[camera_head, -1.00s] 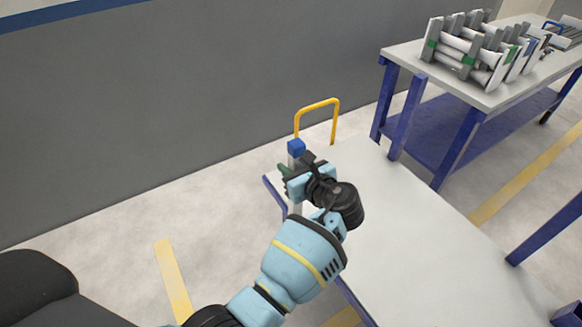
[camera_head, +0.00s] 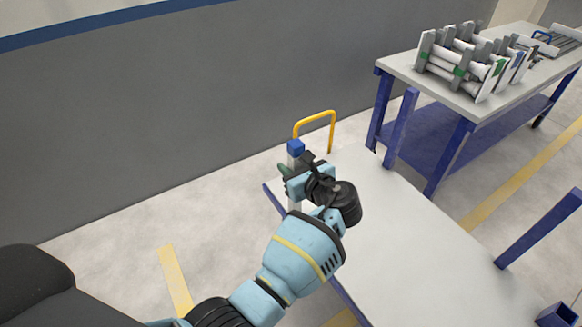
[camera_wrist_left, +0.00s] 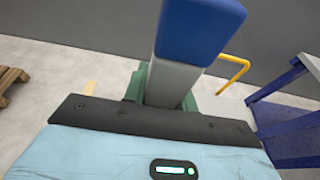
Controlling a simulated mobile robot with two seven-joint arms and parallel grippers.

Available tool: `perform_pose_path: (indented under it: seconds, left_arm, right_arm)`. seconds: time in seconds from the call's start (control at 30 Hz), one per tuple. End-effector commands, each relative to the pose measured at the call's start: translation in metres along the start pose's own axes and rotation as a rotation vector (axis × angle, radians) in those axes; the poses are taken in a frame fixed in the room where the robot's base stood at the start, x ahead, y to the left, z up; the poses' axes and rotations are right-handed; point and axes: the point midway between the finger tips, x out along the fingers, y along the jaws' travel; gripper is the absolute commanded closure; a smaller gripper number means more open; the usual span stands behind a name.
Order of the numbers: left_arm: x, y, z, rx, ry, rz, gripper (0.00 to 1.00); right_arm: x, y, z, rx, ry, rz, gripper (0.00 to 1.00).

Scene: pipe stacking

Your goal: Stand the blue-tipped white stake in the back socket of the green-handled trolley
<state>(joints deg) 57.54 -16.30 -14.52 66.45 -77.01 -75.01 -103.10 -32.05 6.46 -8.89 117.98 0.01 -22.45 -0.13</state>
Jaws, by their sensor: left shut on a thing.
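The white stake with a blue tip (camera_head: 296,148) stands about upright in my left gripper (camera_head: 297,186), which is shut on it below the tip. In the left wrist view the stake's blue tip (camera_wrist_left: 200,28) rises close in front of the camera. The trolley's pale bed (camera_head: 410,240) lies beneath and right of the gripper. A green part (camera_head: 284,170) shows beside the jaws; I cannot tell whether it is the trolley's handle. My right gripper is out of view.
A yellow handle (camera_head: 316,124) stands behind the stake. Blue posts (camera_head: 401,128) rise at the bed's edges. A workbench (camera_head: 400,68) at back right carries a rack of white pipes (camera_head: 462,62). A grey wall closes the back. The bed's middle is clear.

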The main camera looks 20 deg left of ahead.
Motion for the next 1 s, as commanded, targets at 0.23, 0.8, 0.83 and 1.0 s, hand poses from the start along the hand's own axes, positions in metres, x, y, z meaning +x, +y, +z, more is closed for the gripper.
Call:
perform_pose_path:
  seconds: [0.23, 0.8, 0.83, 1.0]
  left_arm:
    - [-0.006, -0.001, 0.022, -0.003, -0.004, -0.001, 1.00]
    - [-0.018, -0.001, 0.059, -0.004, -0.004, -0.002, 1.00]
    - [-0.018, -0.001, 0.060, -0.004, -0.004, -0.002, 1.00]
    - [-0.019, -0.001, 0.061, -0.002, -0.003, -0.001, 1.00]
  right_arm:
    - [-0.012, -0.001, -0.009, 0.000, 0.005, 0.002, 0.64]
    - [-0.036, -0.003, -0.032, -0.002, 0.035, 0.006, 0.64]
    - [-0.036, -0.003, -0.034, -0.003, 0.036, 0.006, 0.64]
    - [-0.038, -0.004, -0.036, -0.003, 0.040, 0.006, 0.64]
